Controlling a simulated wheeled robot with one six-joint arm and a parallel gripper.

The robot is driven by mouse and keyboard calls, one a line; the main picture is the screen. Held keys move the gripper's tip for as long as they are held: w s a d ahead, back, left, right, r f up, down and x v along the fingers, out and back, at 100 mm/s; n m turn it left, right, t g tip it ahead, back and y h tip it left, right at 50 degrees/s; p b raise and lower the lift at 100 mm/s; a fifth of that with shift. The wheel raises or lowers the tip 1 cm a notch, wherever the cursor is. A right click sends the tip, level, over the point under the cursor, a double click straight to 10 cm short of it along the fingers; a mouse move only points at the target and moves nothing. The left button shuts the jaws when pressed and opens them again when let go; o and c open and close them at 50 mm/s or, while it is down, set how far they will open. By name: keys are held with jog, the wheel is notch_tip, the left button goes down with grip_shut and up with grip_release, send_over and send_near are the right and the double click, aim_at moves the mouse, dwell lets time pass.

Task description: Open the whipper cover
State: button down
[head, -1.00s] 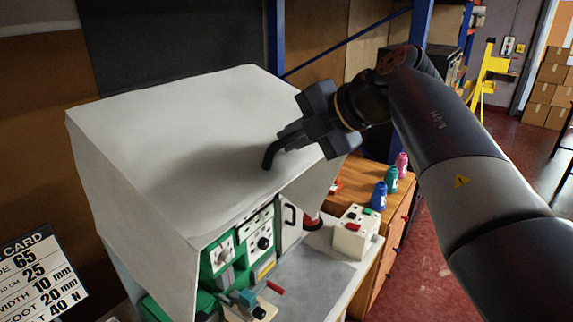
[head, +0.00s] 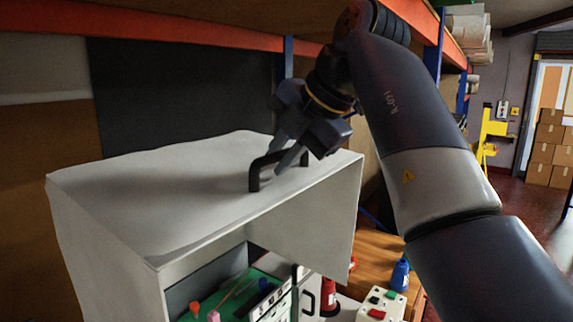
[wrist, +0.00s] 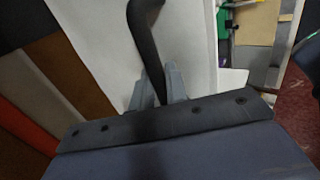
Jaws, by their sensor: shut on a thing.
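The whipper cover (head: 150,190) is a pale grey box-like hood over the machine in the head view, its front edge raised so that the inside shows. A black bar handle (head: 254,180) stands on its top near the front. My gripper (head: 284,157) is shut on the handle's bar from above. In the wrist view the grey fingers (wrist: 158,88) close around the dark handle (wrist: 146,45), with the pale cover behind. Under the cover I see part of the green machine (head: 235,292) with small coloured cones on it; its lower part is out of frame.
A white control box (head: 380,303) with coloured buttons and a blue bottle (head: 399,275) stand at the right. An orange shelf beam (head: 190,24) runs above and behind the cover. Cardboard boxes (head: 548,140) are stacked far right, beyond open red floor.

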jog(key=shift+w+a+r, duration=0.15)
jog(key=shift+w+a, duration=0.05)
jog(key=shift+a, duration=0.05)
jog(key=c, duration=1.5)
grip_release()
jog(key=shift+w+a, duration=0.1)
jog(key=shift+a, duration=0.05)
